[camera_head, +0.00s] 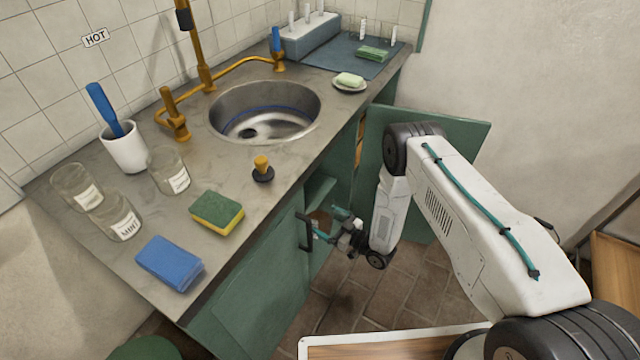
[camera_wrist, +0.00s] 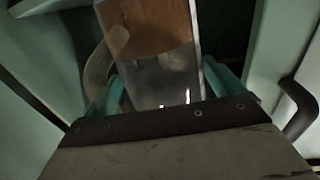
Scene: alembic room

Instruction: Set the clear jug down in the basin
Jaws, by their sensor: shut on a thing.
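The clear jug (camera_wrist: 165,75) fills the middle of the wrist view, between my two teal fingers. Its upper part looks brown, and I cannot tell whether that is its content or something behind it. My gripper (camera_wrist: 168,92) is shut on the jug. In the head view my gripper (camera_head: 330,224) is low at the open cupboard under the counter, below counter height. The jug cannot be made out clearly there. The round metal basin (camera_head: 300,108) is set in the counter, above and left of my gripper, with a dark drain and nothing standing in it.
The brass tap (camera_head: 200,50) rises behind the basin.

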